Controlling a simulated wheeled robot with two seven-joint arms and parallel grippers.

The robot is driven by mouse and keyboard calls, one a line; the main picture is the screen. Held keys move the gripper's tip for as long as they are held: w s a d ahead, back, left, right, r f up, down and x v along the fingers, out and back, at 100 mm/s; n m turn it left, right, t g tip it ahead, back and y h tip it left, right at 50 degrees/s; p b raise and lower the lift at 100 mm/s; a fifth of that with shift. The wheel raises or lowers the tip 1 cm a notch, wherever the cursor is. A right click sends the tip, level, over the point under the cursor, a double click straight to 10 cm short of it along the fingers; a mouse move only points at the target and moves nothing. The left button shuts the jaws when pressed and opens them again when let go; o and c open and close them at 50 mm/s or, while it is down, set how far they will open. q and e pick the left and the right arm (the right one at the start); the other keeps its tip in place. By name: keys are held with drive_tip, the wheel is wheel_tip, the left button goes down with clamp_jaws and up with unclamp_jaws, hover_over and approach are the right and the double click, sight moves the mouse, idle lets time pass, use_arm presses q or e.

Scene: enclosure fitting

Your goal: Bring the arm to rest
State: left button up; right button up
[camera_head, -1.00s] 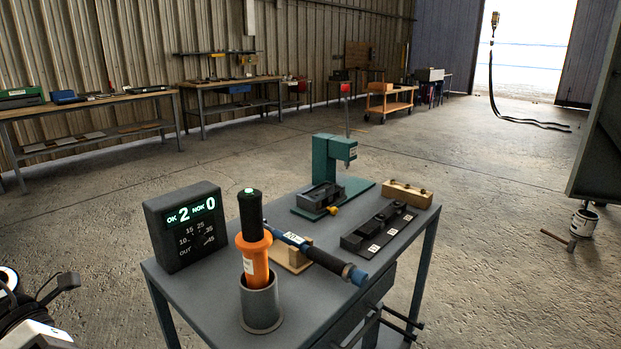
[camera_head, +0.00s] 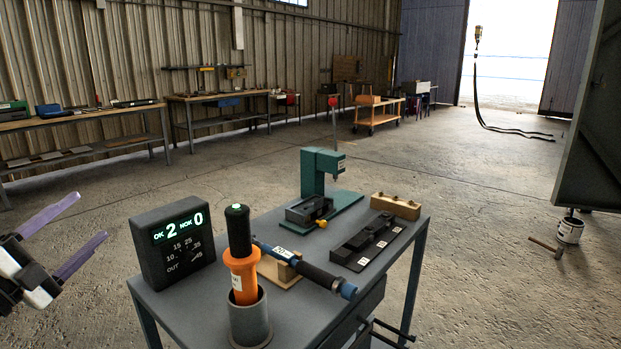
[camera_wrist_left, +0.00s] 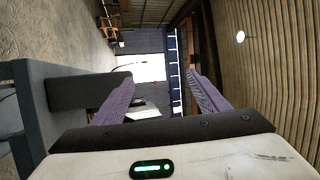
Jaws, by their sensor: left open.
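My left gripper (camera_head: 75,236) is at the left edge of the head view, left of the table and clear of it. Its two purple fingers are spread apart with nothing between them. The fingers also show in the left wrist view (camera_wrist_left: 160,98), apart and empty, with the wall and the bright doorway beyond them. My right gripper is in neither view.
A grey table (camera_head: 205,312) carries a counter box (camera_head: 172,240), an orange-and-black tool (camera_head: 241,262) in a metal cup (camera_head: 250,322), a blue-black wrench (camera_head: 305,268), a green press (camera_head: 322,180), a black labelled tray (camera_head: 378,240) and a wooden block (camera_head: 396,206). Floor left of the table is free.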

use_arm(q)
drive_tip(key=a+f+n+g+y, duration=0.3)
drive_tip(key=a+f+n+y, duration=0.25)
drive_tip(key=a+n, duration=0.25)
drive_tip(key=a+f+n+g+y, duration=0.2)
drive_tip(key=a+f+n+y, duration=0.3)
drive_tip(key=a+n+y, duration=0.25)
drive_tip(key=s+d+f+g+h, duration=0.1)
drive_tip(key=s+d+f+h, duration=0.15)
drive_tip(key=d+f, duration=0.5)
drive_tip(key=s+d+f+m+g+h, duration=0.1)
drive_tip(key=s+d+f, duration=0.3)
drive_tip(key=d+f, duration=0.3)
drive_tip(key=s+d+f+g+h, duration=0.1)
drive_tip(key=s+d+f+h, duration=0.1)
drive_tip(key=s+d+f, duration=0.5)
drive_tip(key=s+d+f+n+g+h, duration=0.1)
drive_tip(key=s+d+f+h, duration=0.1)
drive_tip(key=s+d+f, duration=0.4)
drive_tip(key=s+d+f+n+g+h, duration=0.1)
drive_tip(key=s+d+f, duration=0.5)
drive_tip(key=s+d, duration=0.7)
drive_tip(key=d+n+g, duration=0.1)
drive_tip(key=d, duration=0.2)
drive_tip(key=shift+d+f+h, duration=0.2)
drive_tip(key=shift+d+h, duration=0.1)
drive_tip(key=shift+h, duration=0.05)
